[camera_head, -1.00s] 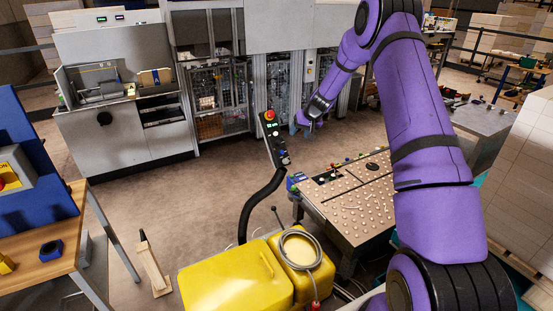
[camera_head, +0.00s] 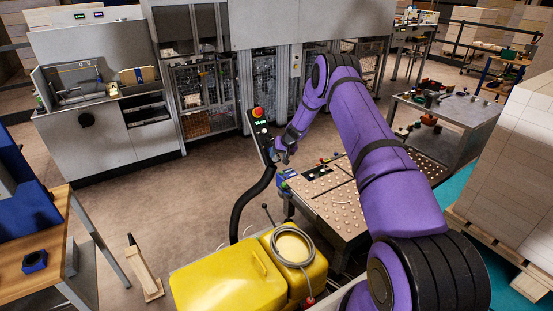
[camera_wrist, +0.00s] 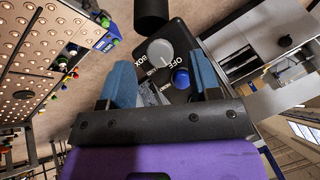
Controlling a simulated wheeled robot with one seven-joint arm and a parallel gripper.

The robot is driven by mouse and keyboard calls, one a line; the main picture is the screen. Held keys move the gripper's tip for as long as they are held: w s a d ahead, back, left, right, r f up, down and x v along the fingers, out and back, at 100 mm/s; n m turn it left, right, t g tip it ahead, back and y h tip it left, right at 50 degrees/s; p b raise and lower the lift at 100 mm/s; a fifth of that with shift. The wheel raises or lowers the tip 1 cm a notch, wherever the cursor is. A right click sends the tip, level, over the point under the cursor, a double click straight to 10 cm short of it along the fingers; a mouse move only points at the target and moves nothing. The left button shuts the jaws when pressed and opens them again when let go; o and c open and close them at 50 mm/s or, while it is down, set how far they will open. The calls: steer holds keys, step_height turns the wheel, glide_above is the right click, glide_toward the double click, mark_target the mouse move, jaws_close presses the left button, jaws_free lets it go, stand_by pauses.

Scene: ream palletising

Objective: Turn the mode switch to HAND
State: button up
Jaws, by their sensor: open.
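The control pendant (camera_head: 262,136) stands on a curved black arm, with a red stop button (camera_head: 258,112) at its top. In the wrist view its dark face (camera_wrist: 180,30) carries a round grey knob (camera_wrist: 160,50), which looks like the mode switch, and a blue button (camera_wrist: 181,78). In the head view my gripper (camera_head: 282,154) is at the pendant's lower part.
A ball-topped table (camera_head: 335,205) with several small coloured buttons is right of the pendant. Yellow containers (camera_head: 228,285) with a coiled grey hose are in front. A grey machine (camera_head: 100,140) stands behind. A loaded pallet (camera_head: 500,250) is at right. Floor left of the pendant is clear.

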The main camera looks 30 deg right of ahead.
mark_target(275, 159)
steer(key=shift+x, duration=1.4)
steer(key=c, duration=0.9)
